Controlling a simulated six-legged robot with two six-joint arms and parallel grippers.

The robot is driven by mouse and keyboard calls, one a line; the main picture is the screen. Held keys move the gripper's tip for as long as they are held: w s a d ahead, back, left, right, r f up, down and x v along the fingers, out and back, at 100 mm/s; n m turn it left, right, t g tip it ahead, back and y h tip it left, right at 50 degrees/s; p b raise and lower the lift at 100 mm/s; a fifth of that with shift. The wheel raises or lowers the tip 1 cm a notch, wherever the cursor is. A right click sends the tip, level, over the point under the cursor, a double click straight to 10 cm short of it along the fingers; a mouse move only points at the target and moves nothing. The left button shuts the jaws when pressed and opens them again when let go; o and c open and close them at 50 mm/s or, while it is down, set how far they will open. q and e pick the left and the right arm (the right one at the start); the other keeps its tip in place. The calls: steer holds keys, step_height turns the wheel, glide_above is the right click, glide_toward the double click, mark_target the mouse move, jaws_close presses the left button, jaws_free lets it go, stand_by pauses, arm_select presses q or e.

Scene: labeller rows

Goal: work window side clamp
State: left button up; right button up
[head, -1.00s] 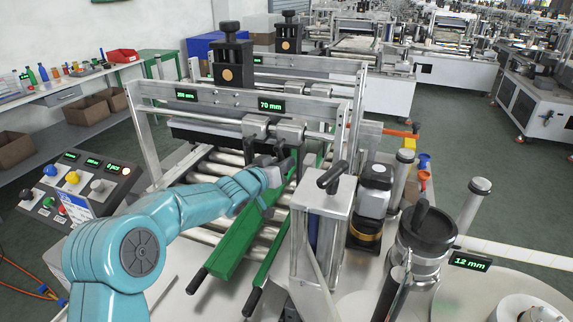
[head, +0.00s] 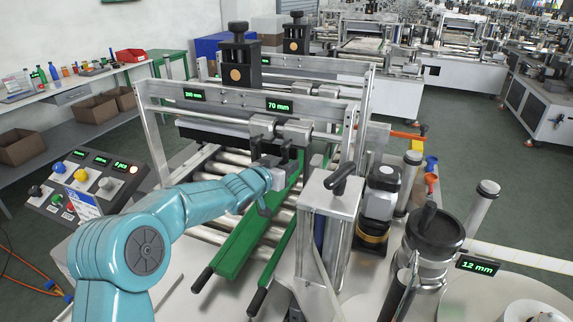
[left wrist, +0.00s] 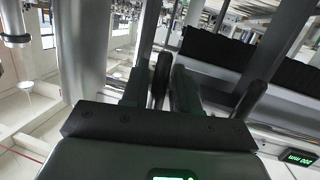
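A side clamp (head: 292,131) of metal blocks sits on the cross bar of the front frame, near a 70 mm display (head: 279,106). My left gripper (head: 276,155) is just below the clamp, over the green rail, with its dark fingers pointing up toward it. In the left wrist view, the two fingers (left wrist: 159,85) stand apart. A dark rounded handle (left wrist: 161,75) shows between them; whether they touch it is unclear. A second dark handle (left wrist: 251,98) lies to the right. My right gripper is not in view.
Green rails (head: 240,235) with black ends run over metal rollers. A metal column with a black T-handle (head: 343,181) stands close right of the gripper. A button panel (head: 85,185) is at left. A roll stand with a 12 mm display (head: 478,266) is at right.

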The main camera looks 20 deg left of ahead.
arm_select(q)
steer(key=shift+o, duration=0.3)
steer(key=shift+r, duration=0.1)
steer(key=shift+s+a, duration=0.1)
steer(key=shift+s, duration=0.2)
steer(key=b+v, duration=0.3)
steer(key=v, duration=1.2)
steer(key=shift+s, duration=0.4)
steer(key=shift+a, duration=0.15)
